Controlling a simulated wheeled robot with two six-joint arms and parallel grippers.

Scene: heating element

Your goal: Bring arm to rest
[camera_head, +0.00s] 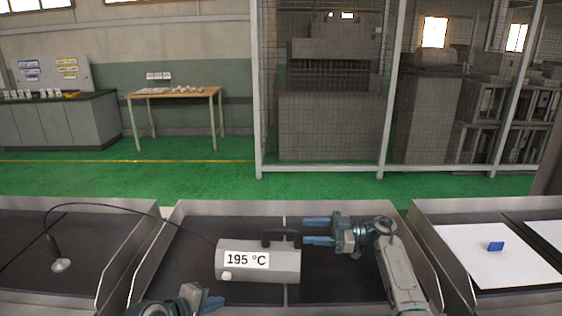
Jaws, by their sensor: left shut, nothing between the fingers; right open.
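My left gripper (212,302) is at the bottom of the head view, low and left of the grey heating unit, with its fingers together and nothing in them. My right gripper (316,231) is to the right of the unit. Its two blue fingers are spread apart, pointing left, and nothing is seen between them. The lower finger's tip is close to the unit's dark handle; I cannot tell if they touch. The heating unit (290,265) is a grey box with a label reading 195 °C (247,260) and a black handle (281,235). It sits in the middle tray.
A black cable (110,206) runs from the unit to a probe on a stand (56,255) in the left tray. Raised metal walls (150,262) separate the trays.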

